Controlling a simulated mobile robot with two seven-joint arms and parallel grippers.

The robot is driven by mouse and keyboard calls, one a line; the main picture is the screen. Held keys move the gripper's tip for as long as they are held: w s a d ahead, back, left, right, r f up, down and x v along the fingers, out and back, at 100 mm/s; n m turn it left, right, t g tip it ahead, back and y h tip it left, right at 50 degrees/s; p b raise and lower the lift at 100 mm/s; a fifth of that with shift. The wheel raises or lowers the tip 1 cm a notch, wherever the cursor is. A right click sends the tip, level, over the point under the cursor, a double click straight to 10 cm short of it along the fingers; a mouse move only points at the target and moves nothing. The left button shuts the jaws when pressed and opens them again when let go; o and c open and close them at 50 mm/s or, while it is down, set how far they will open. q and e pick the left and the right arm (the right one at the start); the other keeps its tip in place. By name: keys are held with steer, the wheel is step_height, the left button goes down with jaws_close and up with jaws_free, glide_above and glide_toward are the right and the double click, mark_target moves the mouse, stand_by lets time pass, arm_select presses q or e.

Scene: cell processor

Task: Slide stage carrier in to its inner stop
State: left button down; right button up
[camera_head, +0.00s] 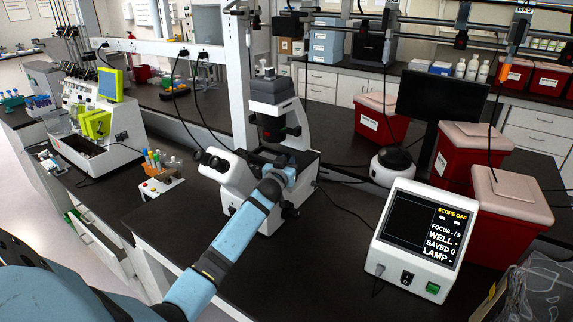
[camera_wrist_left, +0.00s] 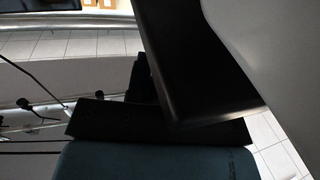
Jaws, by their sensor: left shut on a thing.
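The microscope (camera_head: 232,172), with a white body and a dark upper column, stands on the black bench in the middle of the head view. Its dark stage (camera_head: 262,157) is partly covered by my blue left arm. My left gripper (camera_head: 287,178) is at the side of the stage, shut on a part there that I take to be the stage carrier. The fingertips and the carrier's outline are hidden in the head view. In the left wrist view a dark flat slab (camera_wrist_left: 195,70) lies against the gripper's black finger (camera_wrist_left: 142,75). How far in the carrier sits cannot be seen.
A display box (camera_head: 424,240) reading "SCOPE OFF" stands to the right. Red bins (camera_head: 510,215) and a dark monitor (camera_head: 440,100) are behind it. A small tube rack (camera_head: 160,182) stands left of the microscope. Bench space between microscope and display is clear except for cables.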

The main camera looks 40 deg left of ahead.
arm_select(q)
steer(key=c, duration=1.1)
jaws_free()
steer(key=shift+a, duration=0.3)
steer(key=shift+o, duration=0.5)
steer(key=shift+s+d, duration=0.1)
steer(key=shift+s, duration=0.05)
steer(key=shift+s+d+f, duration=0.1)
steer(key=shift+s+d, duration=0.05)
steer(key=shift+s, duration=0.15)
steer(key=b+v, duration=0.2)
steer(key=v, duration=1.1)
